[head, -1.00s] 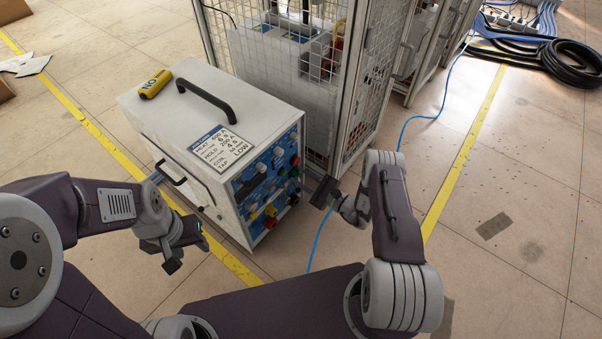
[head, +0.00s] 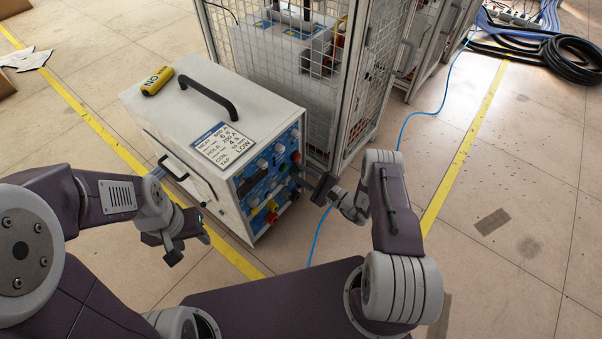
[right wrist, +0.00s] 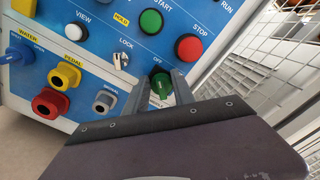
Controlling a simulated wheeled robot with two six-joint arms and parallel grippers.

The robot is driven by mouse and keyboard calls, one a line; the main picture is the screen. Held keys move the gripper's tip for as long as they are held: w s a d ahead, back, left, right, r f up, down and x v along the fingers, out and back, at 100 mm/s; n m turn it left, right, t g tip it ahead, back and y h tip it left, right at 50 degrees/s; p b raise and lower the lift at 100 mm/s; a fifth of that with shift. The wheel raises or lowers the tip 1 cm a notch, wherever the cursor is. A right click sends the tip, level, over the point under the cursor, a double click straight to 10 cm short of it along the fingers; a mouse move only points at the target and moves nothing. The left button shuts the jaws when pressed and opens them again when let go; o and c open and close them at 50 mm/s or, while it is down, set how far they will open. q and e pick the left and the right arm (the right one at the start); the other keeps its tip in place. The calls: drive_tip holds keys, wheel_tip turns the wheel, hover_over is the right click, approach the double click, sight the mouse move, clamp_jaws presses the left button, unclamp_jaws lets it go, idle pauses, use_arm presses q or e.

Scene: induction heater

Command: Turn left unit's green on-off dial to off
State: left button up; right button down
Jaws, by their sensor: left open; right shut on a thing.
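The white heater unit (head: 150,100) stands on the floor with its blue control panel (head: 262,178) facing right and toward me. In the right wrist view the green on-off dial (right wrist: 161,85) sits low on the panel, just under the OFF label. My right gripper (right wrist: 164,88) has one finger on each side of the dial and is shut on it. The exact angle of the dial is hard to read. In the head view my right gripper (head: 304,180) is at the panel's right edge and covers the dial. My left gripper (head: 188,243) is open and empty, left of the panel.
A wire-mesh cage (head: 350,110) stands close behind and right of the unit. Red (right wrist: 188,48) and green (right wrist: 151,22) push buttons, a key lock (right wrist: 121,61) and coloured connectors surround the dial. A blue cable (head: 405,125) runs along the floor.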

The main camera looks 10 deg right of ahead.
drive_tip(key=c, duration=1.1)
unclamp_jaws()
drive_tip(key=shift+o, duration=0.2)
drive_tip(key=p+v, duration=0.4)
drive_tip(key=v, duration=0.5)
